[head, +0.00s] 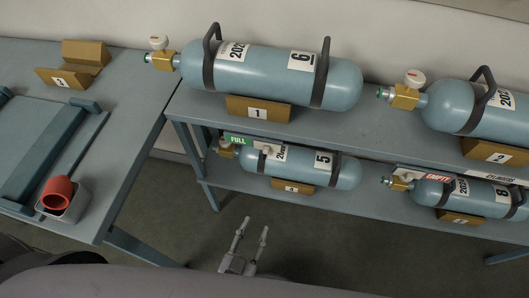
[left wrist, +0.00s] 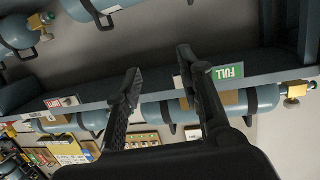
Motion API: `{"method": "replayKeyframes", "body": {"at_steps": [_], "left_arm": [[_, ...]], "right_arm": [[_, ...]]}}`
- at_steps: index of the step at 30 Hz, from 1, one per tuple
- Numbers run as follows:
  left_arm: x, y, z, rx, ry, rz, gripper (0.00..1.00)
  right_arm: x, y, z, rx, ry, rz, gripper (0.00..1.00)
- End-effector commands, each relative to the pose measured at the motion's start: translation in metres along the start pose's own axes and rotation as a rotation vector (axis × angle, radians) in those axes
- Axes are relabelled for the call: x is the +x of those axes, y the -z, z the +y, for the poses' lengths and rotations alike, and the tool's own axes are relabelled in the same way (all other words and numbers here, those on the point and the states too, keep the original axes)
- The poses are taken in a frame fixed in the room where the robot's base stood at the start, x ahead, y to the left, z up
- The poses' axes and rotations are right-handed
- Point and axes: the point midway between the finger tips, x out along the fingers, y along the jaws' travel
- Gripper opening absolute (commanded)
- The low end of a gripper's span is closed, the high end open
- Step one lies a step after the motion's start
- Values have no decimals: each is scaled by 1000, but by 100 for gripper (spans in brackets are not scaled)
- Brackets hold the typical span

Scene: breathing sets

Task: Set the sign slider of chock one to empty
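Chock one (head: 258,108) is a tan block with a "1" label on the upper rack shelf, under a large blue cylinder (head: 272,75) marked 6. On the shelf edge below it is a sign (head: 238,139) showing green FULL at its left part. A small pale knob (head: 266,150) seems to sit beside the green part. The sign also shows upside down in the left wrist view (left wrist: 229,72), with a white part beside the green. My left gripper (head: 255,225) is open and empty, below and in front of the rack, apart from the sign. My right gripper is out of view.
Another sign (head: 437,178) on the same edge shows red EMPTY, below chock two (head: 495,153). Smaller cylinders marked 5 (head: 335,173) and 8 (head: 490,197) lie on the lower shelf. A table (head: 98,150) at left holds an empty chock (head: 75,72) and a red-topped item (head: 58,193).

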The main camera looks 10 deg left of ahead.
Motion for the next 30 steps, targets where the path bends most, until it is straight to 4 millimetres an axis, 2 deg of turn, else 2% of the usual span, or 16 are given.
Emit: {"method": "replayKeyframes", "body": {"at_steps": [1, 3, 6, 10, 14, 30], "left_arm": [[-4, 34, -2, -18, 38, 63, 35], [-9, 65, -8, -33, 86, 125, 35], [-13, 89, -13, -47, 127, 172, 35], [-7, 98, -16, -50, 143, 189, 35], [12, 102, -19, -50, 142, 190, 35], [124, 122, -35, -49, 140, 188, 35]], "right_arm": [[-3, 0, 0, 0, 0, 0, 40], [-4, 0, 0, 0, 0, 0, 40], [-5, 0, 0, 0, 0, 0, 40], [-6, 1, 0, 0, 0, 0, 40], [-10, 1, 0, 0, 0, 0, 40], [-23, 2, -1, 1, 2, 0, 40]]}}
